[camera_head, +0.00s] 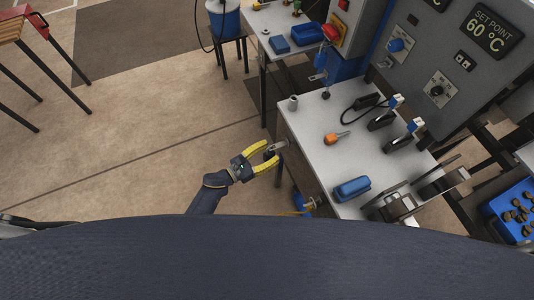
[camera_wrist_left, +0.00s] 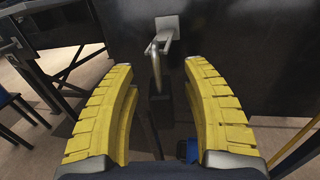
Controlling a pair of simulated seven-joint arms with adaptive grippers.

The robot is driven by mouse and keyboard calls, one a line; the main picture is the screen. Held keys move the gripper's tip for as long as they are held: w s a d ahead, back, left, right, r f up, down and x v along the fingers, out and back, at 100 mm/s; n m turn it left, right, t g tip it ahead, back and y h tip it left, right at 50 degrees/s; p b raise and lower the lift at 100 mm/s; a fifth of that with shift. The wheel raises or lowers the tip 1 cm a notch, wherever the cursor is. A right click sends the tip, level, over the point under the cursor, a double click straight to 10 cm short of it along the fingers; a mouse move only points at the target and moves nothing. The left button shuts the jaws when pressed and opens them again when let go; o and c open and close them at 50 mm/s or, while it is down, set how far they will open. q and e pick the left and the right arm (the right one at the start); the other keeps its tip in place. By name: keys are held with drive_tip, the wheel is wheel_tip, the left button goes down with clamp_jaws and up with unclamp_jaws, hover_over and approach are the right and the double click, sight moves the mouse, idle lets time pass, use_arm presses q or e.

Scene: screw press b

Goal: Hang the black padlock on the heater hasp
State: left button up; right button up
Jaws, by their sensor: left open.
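My left gripper (camera_head: 266,160) is open beside the near left side of the grey workbench. In the left wrist view its two yellow fingers (camera_wrist_left: 160,115) stand wide apart. A metal hasp (camera_wrist_left: 167,32) is fixed to the dark panel ahead. The grey shackle of the black padlock (camera_wrist_left: 156,72) shows at the hasp's arm and seems to pass through it. The dark padlock body (camera_wrist_left: 159,108) hangs below, between the fingers and apart from both, hard to make out against the panel. In the head view, the hasp (camera_head: 278,146) shows small at the fingertips; the padlock is mostly hidden.
The workbench top (camera_head: 310,165) holds an orange-handled tool (camera_head: 334,138), a blue case (camera_head: 351,188) and dark upright fixtures (camera_head: 381,121). A blue object (camera_wrist_left: 187,150) is low right in the wrist view. Open floor lies left of the bench.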

use_arm(q)
drive_tip(key=shift+c, duration=0.3)
clamp_jaws()
unclamp_jaws()
idle(0.6)
drive_tip(key=shift+s+a, duration=0.1)
drive_tip(key=v, duration=1.1)
drive_tip(key=shift+s+a, duration=0.15)
drive_tip(key=shift+a, duration=0.2)
